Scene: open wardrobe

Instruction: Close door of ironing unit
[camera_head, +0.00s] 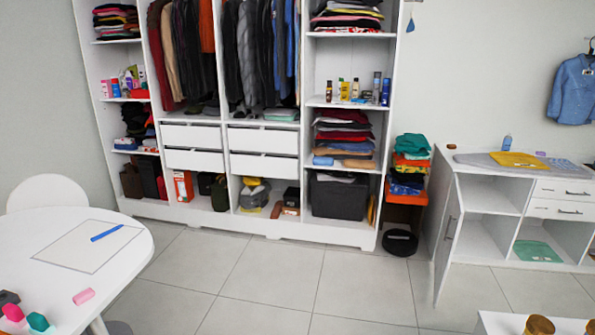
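The ironing unit (471,178) is a low white cabinet at the right, against the back wall. Its door (441,245) stands open at the unit's left side, swung out toward me, and shows a vertical grey handle (450,228). Behind the opening, an upper shelf and a lower compartment (477,243) are visible. Two drawers (560,208) at the right are shut. A grey ironing surface with a yellow folded cloth (517,160) lies on top. Neither of my grippers is in view.
The tall open wardrobe (306,225) fills the back wall. A stool with folded clothes (407,205) and a dark round object (400,243) stand left of the door. A round white table (125,270) is front left, and a low white table (497,323) front right. Tiled floor between is clear.

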